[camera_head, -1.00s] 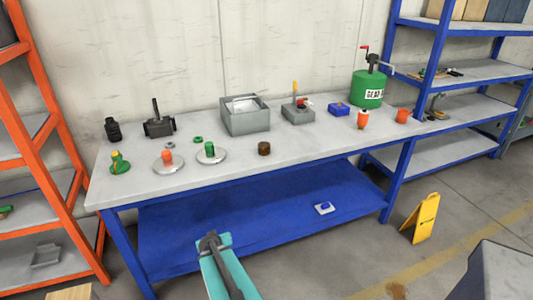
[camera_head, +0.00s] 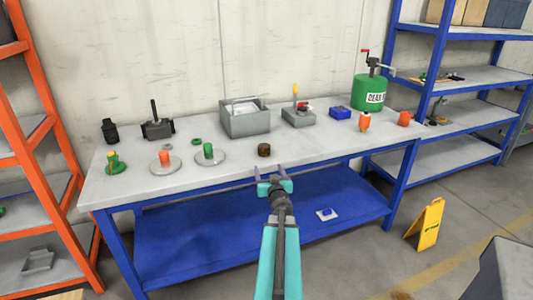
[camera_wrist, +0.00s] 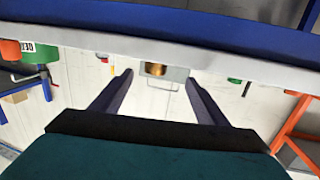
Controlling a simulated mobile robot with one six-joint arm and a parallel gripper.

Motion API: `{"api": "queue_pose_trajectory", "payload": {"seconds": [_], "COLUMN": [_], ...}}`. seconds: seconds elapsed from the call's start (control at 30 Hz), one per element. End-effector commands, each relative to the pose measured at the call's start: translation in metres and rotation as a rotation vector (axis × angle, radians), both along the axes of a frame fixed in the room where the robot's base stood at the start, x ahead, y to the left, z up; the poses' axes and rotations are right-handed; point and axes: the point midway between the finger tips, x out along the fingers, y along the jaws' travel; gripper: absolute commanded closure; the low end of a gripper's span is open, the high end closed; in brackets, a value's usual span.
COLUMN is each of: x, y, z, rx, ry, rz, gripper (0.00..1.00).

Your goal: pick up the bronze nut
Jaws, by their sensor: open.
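The bronze nut (camera_head: 264,150) is a short dark brown cylinder standing on the grey tabletop near the front edge, about mid-table. My gripper (camera_head: 271,169) is open and empty, its two fingers pointing at the table's front edge just short of the nut. In the upside-down wrist view, the bronze nut (camera_wrist: 155,69) shows between the two spread fingers of my gripper (camera_wrist: 158,76), beyond the table edge and partly cut off by it. The fingers do not touch it.
The blue-framed table (camera_head: 200,187) holds two round-plate jacks (camera_head: 165,163) (camera_head: 210,155) left of the nut, a grey box (camera_head: 245,118) behind it and a green drum (camera_head: 368,92) at right. The tabletop right beside the nut is clear. A yellow floor sign (camera_head: 425,224) stands at right.

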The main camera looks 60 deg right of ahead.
Motion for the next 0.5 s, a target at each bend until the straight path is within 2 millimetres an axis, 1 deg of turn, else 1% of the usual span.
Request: {"api": "queue_pose_trajectory", "payload": {"seconds": [0.03, 0.1, 0.2, 0.5], "x": [-0.003, -0.006, -0.01, -0.012], "y": [-0.005, -0.008, -0.011, -0.012], "z": [0.009, 0.019, 0.026, 0.028], "rx": [-0.016, -0.028, -0.037, -0.038], "ry": [-0.017, -0.031, -0.041, -0.044], "rz": [0.013, 0.028, 0.039, 0.04], "gripper": [0.32, 0.32, 0.32, 0.32]}}
